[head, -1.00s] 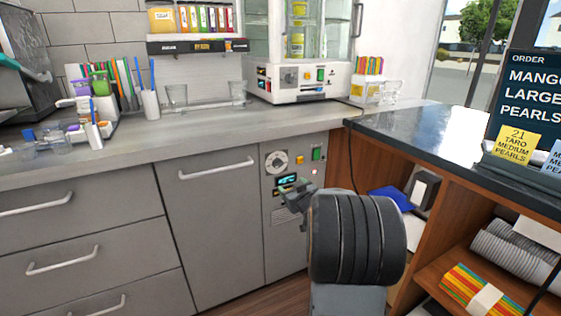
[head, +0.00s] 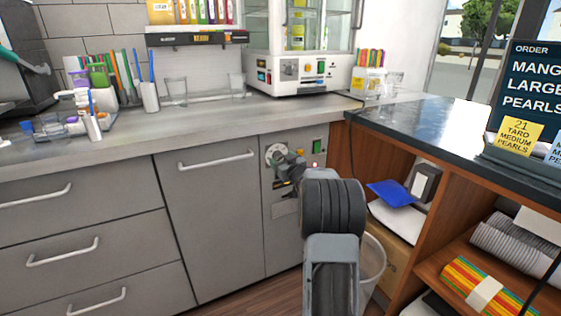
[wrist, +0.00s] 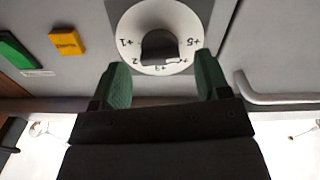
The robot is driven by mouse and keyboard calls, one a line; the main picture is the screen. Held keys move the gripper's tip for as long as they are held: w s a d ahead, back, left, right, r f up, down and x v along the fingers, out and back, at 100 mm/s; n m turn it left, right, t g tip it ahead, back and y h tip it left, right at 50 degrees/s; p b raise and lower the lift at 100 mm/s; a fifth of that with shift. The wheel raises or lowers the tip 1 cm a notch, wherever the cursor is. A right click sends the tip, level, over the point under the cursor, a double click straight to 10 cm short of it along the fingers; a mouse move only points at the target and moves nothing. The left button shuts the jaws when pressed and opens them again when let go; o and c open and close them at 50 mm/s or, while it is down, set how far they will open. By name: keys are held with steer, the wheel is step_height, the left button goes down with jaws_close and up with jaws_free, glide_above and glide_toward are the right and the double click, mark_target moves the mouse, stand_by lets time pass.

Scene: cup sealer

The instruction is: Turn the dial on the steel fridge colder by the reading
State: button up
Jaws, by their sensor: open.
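The steel fridge panel (head: 285,225) is in the head view, below the counter at centre right. Its white round dial (head: 271,152) is partly covered by my gripper (head: 287,160). In the wrist view the dial (wrist: 185,22) shows marks including +1, 2, +3 and +5 around a dark knob (wrist: 158,45). My gripper (wrist: 163,72) is open there, its green-padded fingers on either side of the knob's lower part in the picture, with gaps to it. The reading display below the dial is mostly hidden by my gripper in the head view.
A green switch (head: 317,146) and a yellow button (wrist: 67,41) sit beside the dial. The wooden shelf unit (head: 415,270) stands close at the right. A handled cabinet door (head: 210,220) is at the left. A bin (head: 372,265) stands near my arm.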

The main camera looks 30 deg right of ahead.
steer(key=shift+w+d, duration=0.1)
steer(key=shift+w, duration=0.7)
steer(key=shift+c, duration=0.2)
steer(key=c, duration=0.9)
